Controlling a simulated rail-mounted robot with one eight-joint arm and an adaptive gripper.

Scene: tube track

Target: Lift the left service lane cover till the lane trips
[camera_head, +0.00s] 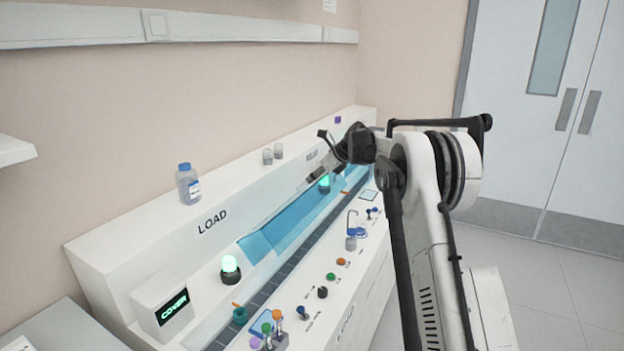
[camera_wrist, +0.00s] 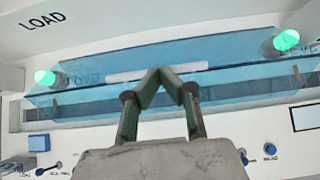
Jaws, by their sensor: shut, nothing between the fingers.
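The lane cover is a long translucent blue panel (camera_head: 285,228) over the lane of the white bench. In the wrist view the cover (camera_wrist: 90,90) spans most of the picture, with a pale bar (camera_wrist: 120,75) along it. My gripper (camera_wrist: 162,72) is shut and empty, its fingertips together in front of that bar; I cannot tell whether they touch it. In the head view my gripper (camera_head: 317,180) is above the cover's far part. A green lamp (camera_head: 231,265) glows at the near end, another (camera_head: 324,183) beside my gripper. The display box (camera_head: 173,308) reads COVER.
A blue-capped bottle (camera_head: 188,184) and small grey containers (camera_head: 273,153) stand on the bench's upper ledge. Coloured knobs (camera_head: 331,277) and small holders line the front panel. The wall is behind the bench; double doors (camera_head: 550,110) are at the right.

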